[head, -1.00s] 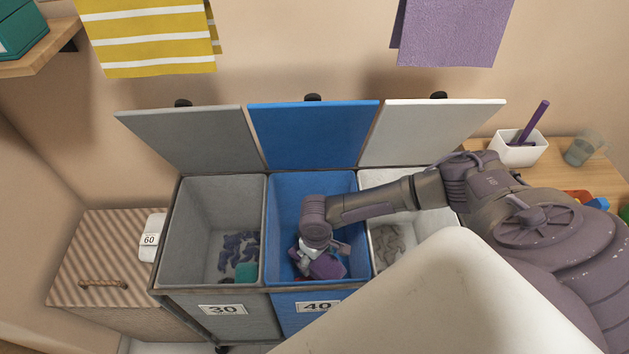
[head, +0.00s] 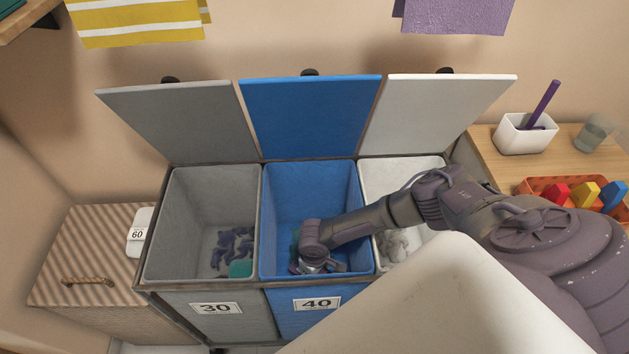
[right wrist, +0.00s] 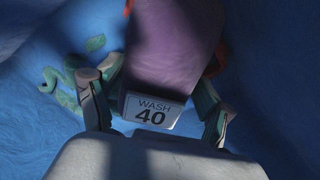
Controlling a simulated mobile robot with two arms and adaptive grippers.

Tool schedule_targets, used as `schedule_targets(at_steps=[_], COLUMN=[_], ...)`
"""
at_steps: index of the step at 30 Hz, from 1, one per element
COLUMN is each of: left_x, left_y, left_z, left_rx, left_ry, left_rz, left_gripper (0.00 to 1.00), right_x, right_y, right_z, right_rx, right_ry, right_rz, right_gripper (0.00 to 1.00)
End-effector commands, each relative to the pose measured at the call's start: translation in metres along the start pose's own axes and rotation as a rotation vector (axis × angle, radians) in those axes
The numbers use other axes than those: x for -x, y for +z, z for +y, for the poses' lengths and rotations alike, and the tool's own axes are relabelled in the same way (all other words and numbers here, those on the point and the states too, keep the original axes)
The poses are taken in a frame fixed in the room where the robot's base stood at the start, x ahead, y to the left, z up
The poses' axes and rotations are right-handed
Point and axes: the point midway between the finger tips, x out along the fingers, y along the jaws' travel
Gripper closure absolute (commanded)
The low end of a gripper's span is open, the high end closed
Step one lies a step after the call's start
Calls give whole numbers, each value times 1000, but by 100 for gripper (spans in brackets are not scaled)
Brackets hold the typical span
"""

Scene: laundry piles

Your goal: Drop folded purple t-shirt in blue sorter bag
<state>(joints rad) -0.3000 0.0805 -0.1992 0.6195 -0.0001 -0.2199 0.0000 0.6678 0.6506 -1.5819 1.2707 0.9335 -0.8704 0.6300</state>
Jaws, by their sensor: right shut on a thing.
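The blue sorter bag (head: 280,195) is the middle compartment, labelled 40, with its blue lid (head: 310,110) raised. My right gripper (head: 320,268) is down inside it, near its front wall. In the right wrist view, my right gripper (right wrist: 155,105) is shut on the folded purple t-shirt (right wrist: 172,45), which carries a white WASH 40 tag (right wrist: 152,111). Blue fabric surrounds the t-shirt there. In the head view the gripper mostly hides the t-shirt. I cannot tell whether it touches the bag's floor. My left gripper is not in view.
A grey compartment (head: 185,215) with dark and teal clothes stands left, a white one (head: 390,170) right. Teal (right wrist: 65,95) and red (right wrist: 214,65) items lie near the t-shirt. A striped hamper (head: 95,240) and a wooden table (head: 490,165) flank the sorter.

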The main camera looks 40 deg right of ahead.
Motion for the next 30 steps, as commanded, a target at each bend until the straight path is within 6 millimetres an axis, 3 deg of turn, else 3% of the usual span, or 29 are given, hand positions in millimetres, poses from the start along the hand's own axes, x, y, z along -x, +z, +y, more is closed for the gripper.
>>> schedule_targets(at_steps=[22,23,26,30], left_x=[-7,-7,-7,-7], left_y=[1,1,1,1], left_z=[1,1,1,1], left_rx=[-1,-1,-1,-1], left_ry=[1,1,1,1], left_rz=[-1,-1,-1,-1], left_gripper=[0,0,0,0], right_x=[-12,-12,-12,-12], right_y=[0,0,0,0], right_z=[0,0,0,0], right_rx=[0,0,0,0], right_ry=[0,0,0,0], right_rz=[1,0,0,0], right_gripper=[66,16,0,0])
